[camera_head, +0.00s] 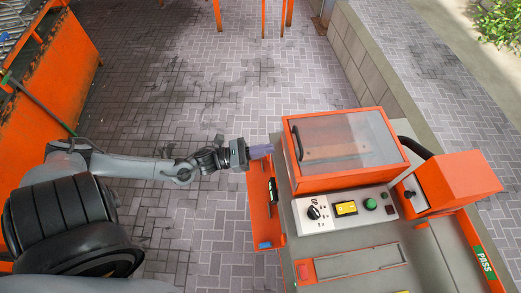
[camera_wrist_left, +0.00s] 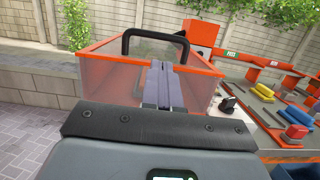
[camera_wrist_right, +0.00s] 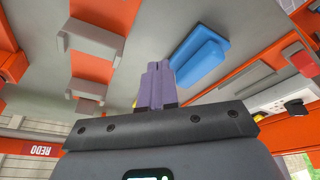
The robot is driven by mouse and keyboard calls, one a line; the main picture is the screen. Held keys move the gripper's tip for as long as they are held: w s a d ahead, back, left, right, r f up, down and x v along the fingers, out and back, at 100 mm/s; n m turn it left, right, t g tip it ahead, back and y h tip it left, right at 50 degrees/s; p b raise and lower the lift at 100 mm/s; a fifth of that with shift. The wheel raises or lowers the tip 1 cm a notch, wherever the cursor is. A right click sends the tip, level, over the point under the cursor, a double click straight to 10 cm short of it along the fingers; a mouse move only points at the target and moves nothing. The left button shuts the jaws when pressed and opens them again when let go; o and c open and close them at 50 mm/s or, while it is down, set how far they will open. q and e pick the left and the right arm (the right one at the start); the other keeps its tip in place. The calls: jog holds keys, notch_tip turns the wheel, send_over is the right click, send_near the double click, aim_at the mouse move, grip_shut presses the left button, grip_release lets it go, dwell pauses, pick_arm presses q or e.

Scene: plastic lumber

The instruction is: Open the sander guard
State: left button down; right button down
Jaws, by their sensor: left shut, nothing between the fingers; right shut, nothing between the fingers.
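The sander guard (camera_head: 350,135) is an orange-framed box with clear panels on top of the grey machine, and it looks closed in the head view. Its black handle (camera_head: 298,143) is on the left side. In the left wrist view, the guard (camera_wrist_left: 112,88) is straight ahead, with the black handle (camera_wrist_left: 155,33) arching behind the fingertips. My left gripper (camera_head: 264,151) is shut and empty, just left of the handle and apart from it. Its purple fingers (camera_wrist_left: 160,68) point at the guard. My right gripper (camera_wrist_right: 157,68) is shut and empty, outside the head view.
A control panel (camera_head: 345,207) with a knob and buttons sits in front of the guard. An orange box (camera_head: 455,182) stands to the right. In the right wrist view, a blue block (camera_wrist_right: 199,60) is beside the fingers. Open paving (camera_head: 165,95) lies left of the machine.

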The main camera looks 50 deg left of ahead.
pick_arm(q)
jog(key=x, duration=0.7)
jog(key=shift+s, duration=0.1)
